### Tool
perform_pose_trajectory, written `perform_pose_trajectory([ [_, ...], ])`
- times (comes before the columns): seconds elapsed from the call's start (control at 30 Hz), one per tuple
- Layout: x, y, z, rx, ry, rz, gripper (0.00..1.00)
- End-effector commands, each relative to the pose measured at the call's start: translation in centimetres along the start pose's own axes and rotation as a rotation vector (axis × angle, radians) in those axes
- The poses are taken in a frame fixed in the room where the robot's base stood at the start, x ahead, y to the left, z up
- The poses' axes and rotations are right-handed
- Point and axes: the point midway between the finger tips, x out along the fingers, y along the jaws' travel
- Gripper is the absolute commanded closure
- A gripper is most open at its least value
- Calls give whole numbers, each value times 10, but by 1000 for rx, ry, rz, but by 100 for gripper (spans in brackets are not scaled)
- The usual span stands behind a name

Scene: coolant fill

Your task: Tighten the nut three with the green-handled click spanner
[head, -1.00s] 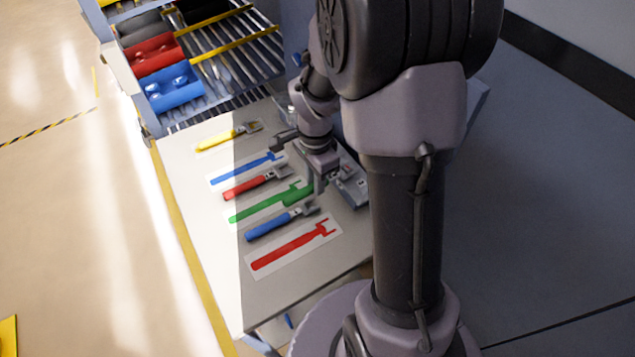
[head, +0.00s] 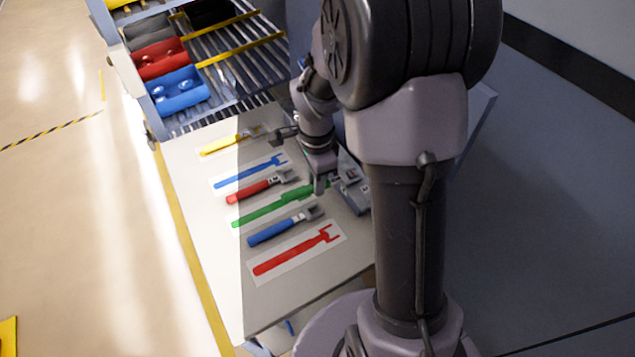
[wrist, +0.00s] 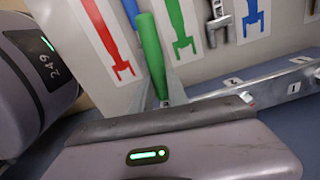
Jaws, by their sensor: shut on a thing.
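My gripper (head: 320,184) is shut on the green-handled click spanner (wrist: 151,50), just above the right side of the table. In the wrist view the green handle sticks up beyond my gripper, and my gripper's body hides part of the spanner. In the head view part of the green handle (head: 308,189) shows left of my fingers. A grey block (head: 352,192) with numbered labels lies close to my gripper. It also shows in the wrist view (wrist: 262,88). I cannot make out nut three, nor whether the spanner's jaw touches a nut.
A yellow spanner (head: 222,145), a red spanner (head: 248,190) and a blue spanner (head: 272,232) lie on the table (head: 200,235). Printed green (head: 257,214), blue (head: 240,178) and red (head: 290,256) outlines lie among them. A roller rack with red (head: 158,62) and blue (head: 178,92) bins stands behind.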

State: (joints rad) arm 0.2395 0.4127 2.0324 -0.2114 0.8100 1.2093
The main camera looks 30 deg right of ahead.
Motion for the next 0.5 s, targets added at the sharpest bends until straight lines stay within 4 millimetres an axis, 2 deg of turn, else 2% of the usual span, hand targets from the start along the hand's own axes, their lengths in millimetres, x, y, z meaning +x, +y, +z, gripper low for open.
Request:
perform_pose_trajectory([
  [0.27, 0, -1, 0, 8, 0, -1, 100],
  [0.5, 0, -8, -1, 83, 0, -1, 100],
])
